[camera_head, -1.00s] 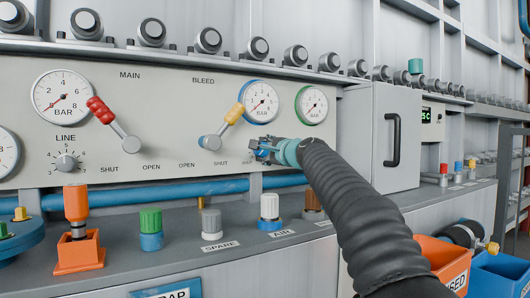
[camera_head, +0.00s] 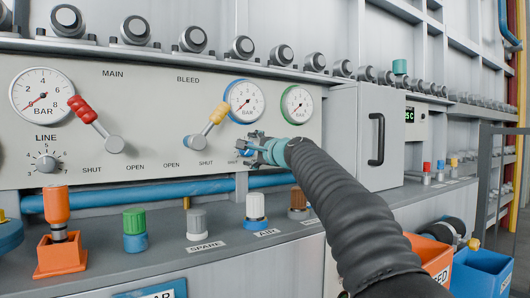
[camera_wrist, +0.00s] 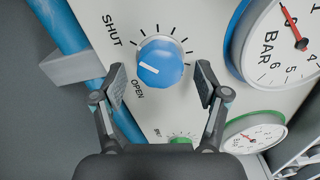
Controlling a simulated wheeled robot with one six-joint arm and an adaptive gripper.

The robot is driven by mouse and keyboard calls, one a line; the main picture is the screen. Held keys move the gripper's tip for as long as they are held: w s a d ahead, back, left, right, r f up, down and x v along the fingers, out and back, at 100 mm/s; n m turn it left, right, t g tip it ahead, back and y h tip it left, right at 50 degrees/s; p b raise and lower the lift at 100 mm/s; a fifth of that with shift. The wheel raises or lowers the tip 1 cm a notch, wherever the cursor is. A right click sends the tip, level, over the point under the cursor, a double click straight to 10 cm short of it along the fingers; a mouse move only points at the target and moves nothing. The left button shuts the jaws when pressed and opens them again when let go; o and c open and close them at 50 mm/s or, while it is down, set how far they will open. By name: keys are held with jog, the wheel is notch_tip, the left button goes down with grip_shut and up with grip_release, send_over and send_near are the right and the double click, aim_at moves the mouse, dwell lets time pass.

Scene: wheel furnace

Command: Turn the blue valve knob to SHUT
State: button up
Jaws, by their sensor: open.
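The blue valve knob (camera_wrist: 162,63) is round, on the pale panel, with tick marks around it. My gripper (camera_wrist: 160,84) is open and empty. Its two fingertips stand apart, to the lower left and lower right of the knob, with no visible contact. In the head view my gripper (camera_head: 258,150) is at the panel below the blue-rimmed gauge (camera_head: 244,102), and the knob is hard to tell from the fingers there.
A yellow-handled lever (camera_head: 210,128) is left of my gripper, and a red-handled lever (camera_head: 96,124) is farther left. A green-rimmed gauge (camera_head: 297,104) is above right. A blue pipe (camera_head: 140,195) and capped fittings (camera_head: 256,207) lie below. A grey cabinet (camera_head: 366,120) stands right.

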jog(key=v, duration=1)
jog(key=shift+s+d, duration=0.3)
jog(key=shift+d, duration=0.05)
jog(key=s+d+f+n+g+h+p, duration=0.2)
jog(key=s+d+f+n+g+h, duration=0.1)
jog(key=s+f, duration=0.7)
jog(key=s+d+f+n+g+h+p, duration=0.3)
jog(key=s+d+f+n, duration=0.2)
jog(key=s+f, duration=0.6)
jog(key=s+d+f+n+g+h+p, duration=0.3)
jog(key=s+d+f, duration=0.5)
jog(key=s, duration=1.1)
notch_tip(320, 180, down, 3)
jog(key=shift+s+r+n+h, duration=0.25)
jog(key=shift+n+h, duration=0.25)
jog(key=shift+n, duration=0.6)
jog(key=shift+d, duration=0.1)
